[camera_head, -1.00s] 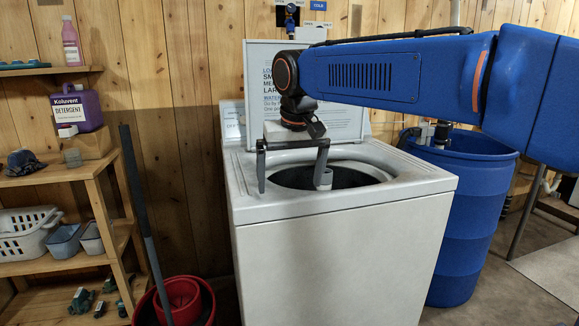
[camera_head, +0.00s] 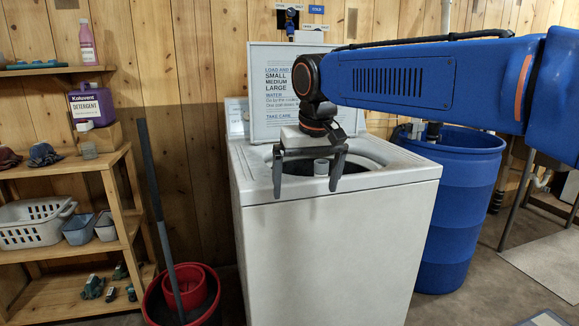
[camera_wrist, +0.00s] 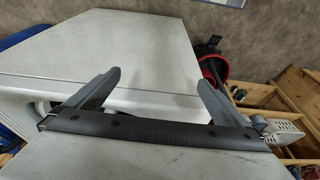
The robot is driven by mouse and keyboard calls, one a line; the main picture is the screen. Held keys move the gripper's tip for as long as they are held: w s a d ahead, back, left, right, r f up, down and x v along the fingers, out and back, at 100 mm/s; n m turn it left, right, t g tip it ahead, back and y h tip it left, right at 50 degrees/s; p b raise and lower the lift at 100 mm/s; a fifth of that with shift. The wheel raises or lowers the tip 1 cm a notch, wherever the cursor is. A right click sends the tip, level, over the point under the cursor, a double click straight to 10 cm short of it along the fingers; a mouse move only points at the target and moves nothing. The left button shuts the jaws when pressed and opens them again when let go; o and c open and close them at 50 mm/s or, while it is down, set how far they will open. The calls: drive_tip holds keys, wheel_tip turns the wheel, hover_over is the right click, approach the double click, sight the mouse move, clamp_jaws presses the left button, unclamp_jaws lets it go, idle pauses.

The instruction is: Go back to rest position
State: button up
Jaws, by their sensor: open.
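My gripper (camera_head: 309,178) is open, with nothing between its fingers. In the head view it hangs in front of the washing machine's opening, over the front part of the white top. The white washing machine (camera_head: 335,250) stands in the middle with its lid (camera_head: 270,95) raised against the wall. In the wrist view both fingers of my gripper (camera_wrist: 157,85) are spread apart above the machine's pale surface (camera_wrist: 130,50). Part of the opening is hidden by my gripper.
A blue barrel (camera_head: 450,220) stands right of the machine. A red bucket (camera_head: 182,290) with a grey-handled mop (camera_head: 158,210) stands left of it. A wooden shelf (camera_head: 75,165) holds a purple detergent jug (camera_head: 92,104), a white basket (camera_head: 30,223) and small items. Floor at right is partly clear.

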drive_tip(key=s+d+f+m+t, duration=0.1)
drive_tip(key=s+d+f, duration=0.9)
drive_tip(key=s+d, duration=0.2)
drive_tip(key=s+d+f+m, duration=0.2)
drive_tip(key=s+d+f, duration=0.8)
drive_tip(key=s+d, duration=0.3)
drive_tip(key=shift+s+f+t+h, duration=0.15)
drive_tip(key=shift+t+h, duration=0.25)
drive_tip(key=shift+c, duration=0.3)
